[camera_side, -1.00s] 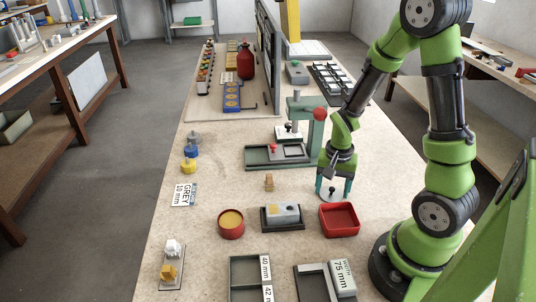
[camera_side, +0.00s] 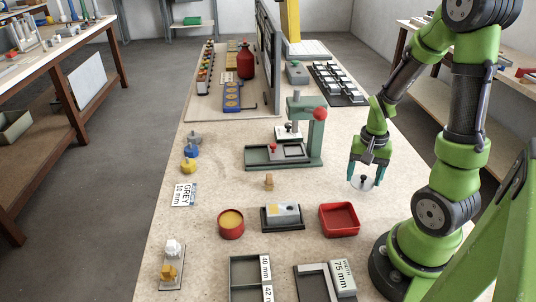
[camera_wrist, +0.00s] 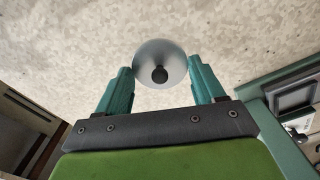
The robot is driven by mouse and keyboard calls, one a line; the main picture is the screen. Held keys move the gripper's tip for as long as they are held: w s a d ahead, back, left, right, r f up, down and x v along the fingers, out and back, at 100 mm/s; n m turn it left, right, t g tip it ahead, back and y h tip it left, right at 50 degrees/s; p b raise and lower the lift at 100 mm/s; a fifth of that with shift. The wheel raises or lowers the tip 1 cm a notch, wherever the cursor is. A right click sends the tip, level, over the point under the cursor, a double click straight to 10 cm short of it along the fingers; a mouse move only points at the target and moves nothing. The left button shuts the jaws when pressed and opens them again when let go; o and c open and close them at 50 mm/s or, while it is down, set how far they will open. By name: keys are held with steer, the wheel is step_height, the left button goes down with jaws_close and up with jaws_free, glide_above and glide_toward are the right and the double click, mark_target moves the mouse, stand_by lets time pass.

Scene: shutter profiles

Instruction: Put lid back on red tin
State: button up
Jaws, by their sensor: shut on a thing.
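The red tin (camera_side: 231,229) is a round open tin with a yellow filling, standing on the bench at the front left in the side view. The lid (camera_side: 362,186) is a pale grey disc with a dark knob. My gripper (camera_side: 365,181) is shut on the lid, to the right of and behind the tin. In the wrist view the lid (camera_wrist: 160,56) shows between the teal fingertips of my gripper (camera_wrist: 163,82), with its knob toward the camera. The lid looks raised and tilted; its exact height above the bench is hard to tell.
A green press (camera_side: 313,135) with a red knob rises behind.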

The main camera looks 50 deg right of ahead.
steer(key=s+d, duration=0.6)
steer(key=shift+s+d, duration=0.15)
steer(key=shift+s+d+r, duration=0.15)
steer(key=shift+d+r, duration=0.1)
step_height(320, 180, up, 26)
steer(key=f, duration=0.1)
steer(key=w+a+r+n, duration=0.1)
steer(key=w+a+n, duration=0.2)
steer(key=w+a, duration=0.45)
steer(key=w+a+n, duration=0.3)
steer(key=w+a, duration=0.2)
steer(key=w, duration=0.6)
steer(key=w+a+n, duration=0.3)
steer(key=a, duration=1)
steer(key=w+a+n, duration=0.3)
steer(key=w+a, duration=0.1)
steer(key=a, duration=0.8)
steer(key=shift+s+a+f, duration=0.1)
steer(key=shift+a+f, duration=0.05)
steer(key=shift+f, duration=4.05)
steer(key=shift+a+f, duration=0.1)
steer(key=shift+f, duration=4.15)
steer(key=shift+s+a+f, duration=0.1)
steer(key=shift+a+f, duration=0.05)
steer(key=shift+f, duration=4.05)
